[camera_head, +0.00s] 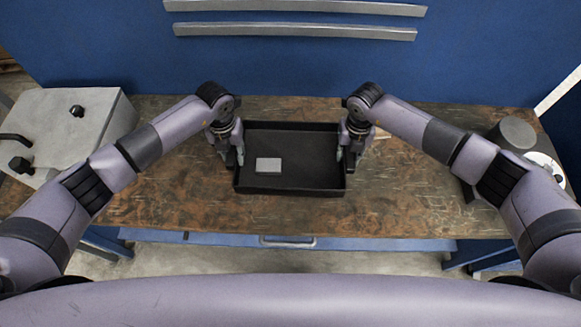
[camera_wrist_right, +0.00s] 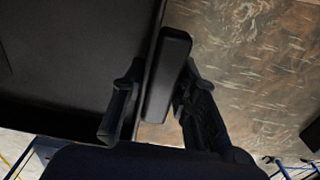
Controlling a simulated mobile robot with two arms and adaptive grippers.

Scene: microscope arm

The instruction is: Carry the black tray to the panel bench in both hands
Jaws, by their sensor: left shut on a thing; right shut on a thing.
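The black tray (camera_head: 310,181) is at the middle of the bench in the head view, with a small light grey block (camera_head: 268,165) lying inside it, left of centre. My left gripper (camera_head: 236,156) is shut on the tray's left side. My right gripper (camera_head: 347,156) is shut on the tray's right side. In the right wrist view, the fingers of my right gripper (camera_wrist_right: 150,112) stand on either side of a black handle-like bar (camera_wrist_right: 168,75) along the edge of the tray (camera_wrist_right: 70,60). I cannot tell whether the tray touches the bench top or hangs just above it.
The worn brown bench top (camera_head: 400,205) is clear on both sides of the tray. A grey box with black knobs (camera_head: 85,125) stands at the left. A dark grey cylinder (camera_head: 512,135) and a white round dial (camera_head: 545,165) are at the right. A blue panel (camera_head: 290,65) rises behind.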

